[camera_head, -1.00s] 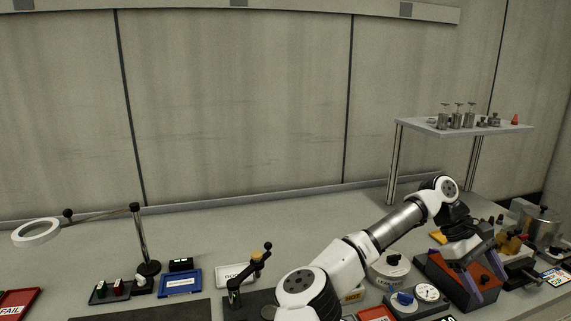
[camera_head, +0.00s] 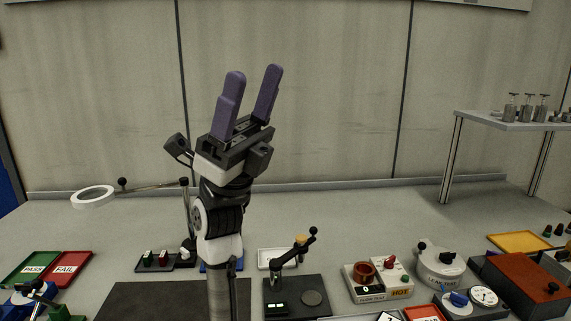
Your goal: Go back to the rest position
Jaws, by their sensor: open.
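My gripper (camera_head: 248,95) is raised above the left-middle of the bench (camera_head: 350,215), with its two purple fingers pointing up. The fingers are spread apart with nothing between them. It touches nothing on the bench. My upright arm hides part of a blue tray and of the dark mat (camera_head: 150,300) behind it.
A ring lamp (camera_head: 93,197) on a stand is to the left, near green PASS (camera_head: 32,267) and red FAIL (camera_head: 66,268) trays. A small crank press (camera_head: 297,280), a HOT unit (camera_head: 372,282) and a red-topped box (camera_head: 522,285) stand to the right. A raised shelf (camera_head: 500,122) holds metal parts.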

